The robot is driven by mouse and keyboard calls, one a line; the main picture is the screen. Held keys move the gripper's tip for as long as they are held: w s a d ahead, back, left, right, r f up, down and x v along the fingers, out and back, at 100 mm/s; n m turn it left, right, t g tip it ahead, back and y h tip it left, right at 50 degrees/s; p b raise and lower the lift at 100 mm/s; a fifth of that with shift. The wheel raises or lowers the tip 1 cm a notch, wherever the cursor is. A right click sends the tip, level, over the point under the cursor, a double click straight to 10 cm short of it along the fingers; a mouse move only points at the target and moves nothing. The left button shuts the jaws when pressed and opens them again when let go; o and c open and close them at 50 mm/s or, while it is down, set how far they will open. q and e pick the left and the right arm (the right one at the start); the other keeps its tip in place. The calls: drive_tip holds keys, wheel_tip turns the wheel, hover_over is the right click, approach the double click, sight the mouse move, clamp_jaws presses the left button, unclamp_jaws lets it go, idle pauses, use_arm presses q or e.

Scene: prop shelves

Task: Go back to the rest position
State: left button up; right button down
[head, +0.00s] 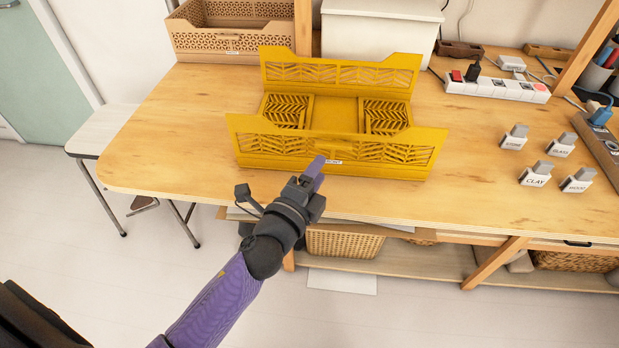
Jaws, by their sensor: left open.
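My left gripper (316,172) comes in from the lower left on a purple arm. It is at the table's front edge, just in front of the yellow folding crate (390,168). The gripper is open, and nothing shows between its fingers. I cannot tell from this angle whether a finger touches the crate's front wall. The crate stands on the wooden table with its long front and back walls upright. Its two end panels lie folded inward on its floor. A small white label (333,161) on the front wall is partly beside the gripper. My right gripper is not in view.
The table (160,150) has free room left of the crate. Labelled blocks (536,176) and a power strip (497,88) lie to the right. A tan crate (232,42) and a white bin (380,27) stand behind. A stool (105,130) is at the left.

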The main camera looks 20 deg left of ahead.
use_arm(q)
drive_tip(key=s+a+f+n+g+y, duration=0.1)
drive_tip(key=s+f+n+g, duration=0.25)
drive_tip(key=s+f, duration=0.5)
drive_tip(key=s+a+f+n+g, duration=0.1)
drive_tip(key=s+f+n+g, duration=0.3)
drive_tip(key=f, duration=0.7)
drive_tip(key=s+a+f+n+g+y, duration=0.1)
drive_tip(key=s+f+n+g, duration=0.15)
drive_tip(key=s+f, duration=0.6)
drive_tip(key=s+a+f+n+g, duration=0.1)
drive_tip(key=s+f+n+g, duration=0.1)
drive_tip(key=s, duration=0.5)
drive_tip(key=s+a+f+n+g, duration=0.1)
drive_tip(key=s+f+g, duration=0.3)
drive_tip(key=s, duration=0.4)
drive_tip(key=s+a+f+n+g, duration=0.1)
drive_tip(key=s+f+n+g, duration=0.1)
drive_tip(key=s, duration=0.5)
drive_tip(key=shift+s+a+f+n+g, duration=0.25)
drive_tip(key=shift+s+f+n+g, duration=0.15)
drive_tip(key=shift+f+n, duration=0.2)
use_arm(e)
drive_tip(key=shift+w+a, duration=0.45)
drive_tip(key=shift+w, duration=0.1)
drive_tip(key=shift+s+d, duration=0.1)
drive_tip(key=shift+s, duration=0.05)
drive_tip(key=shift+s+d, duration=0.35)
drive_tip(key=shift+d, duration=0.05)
